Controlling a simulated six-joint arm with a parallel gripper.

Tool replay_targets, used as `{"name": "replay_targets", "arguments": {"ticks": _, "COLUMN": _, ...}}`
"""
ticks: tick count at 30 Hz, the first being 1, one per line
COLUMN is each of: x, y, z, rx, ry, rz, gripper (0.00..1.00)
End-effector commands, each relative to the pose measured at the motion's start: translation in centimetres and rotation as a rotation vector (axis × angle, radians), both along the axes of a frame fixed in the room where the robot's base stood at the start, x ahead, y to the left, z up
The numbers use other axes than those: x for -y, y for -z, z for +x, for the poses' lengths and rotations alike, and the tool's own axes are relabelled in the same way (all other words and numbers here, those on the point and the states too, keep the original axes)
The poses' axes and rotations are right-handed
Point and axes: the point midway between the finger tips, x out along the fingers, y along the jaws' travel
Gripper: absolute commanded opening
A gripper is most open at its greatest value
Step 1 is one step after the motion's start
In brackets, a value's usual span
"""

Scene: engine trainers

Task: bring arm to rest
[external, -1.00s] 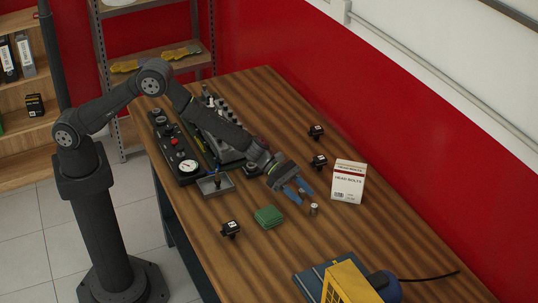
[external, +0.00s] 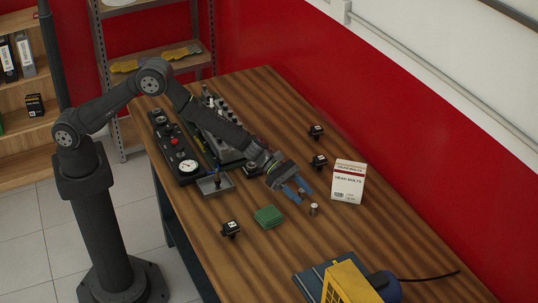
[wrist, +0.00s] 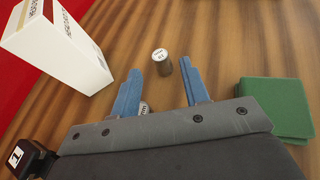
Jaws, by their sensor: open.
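My gripper (external: 302,196) is open, with two blue fingers low over the wooden table; in the wrist view its fingers (wrist: 160,82) are spread wide. A small metal cylinder (external: 313,209) stands just ahead of the fingertips; it also shows in the wrist view (wrist: 162,64), apart from both fingers. A second small metallic piece (wrist: 144,108) shows beside the left finger, partly hidden by it and the gripper body. I cannot tell whether it touches the finger. My arm reaches out across the table.
A white head bolts box (external: 348,182) stands right of my gripper. A green block (external: 268,216) lies left of it. Small black blocks (external: 319,161) (external: 230,229) are nearby. A control panel (external: 178,150) and a metal tray (external: 215,184) lie beneath or beside my forearm. A yellow-and-blue machine (external: 345,283) is in front.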

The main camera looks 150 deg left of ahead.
Motion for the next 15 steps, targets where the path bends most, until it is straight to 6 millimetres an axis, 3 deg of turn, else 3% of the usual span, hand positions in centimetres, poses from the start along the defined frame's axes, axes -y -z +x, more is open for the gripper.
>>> {"name": "replay_targets", "arguments": {"ticks": 8, "x": -1.5, "y": 1.8, "z": 3.5, "rx": 0.001, "ry": 0.000, "rz": 0.001, "gripper": 0.42}}
{"name": "replay_targets", "arguments": {"ticks": 9, "x": -1.5, "y": 0.3, "z": 3.4, "rx": 0.003, "ry": 0.000, "rz": 0.005, "gripper": 0.42}}
{"name": "replay_targets", "arguments": {"ticks": 14, "x": -1.4, "y": -2.9, "z": 3.4, "rx": 0.002, "ry": 0.000, "rz": 0.003, "gripper": 0.42}}
{"name": "replay_targets", "arguments": {"ticks": 15, "x": -0.6, "y": -3.2, "z": 3.7, "rx": 0.001, "ry": 0.003, "rz": 0.000, "gripper": 0.42}}
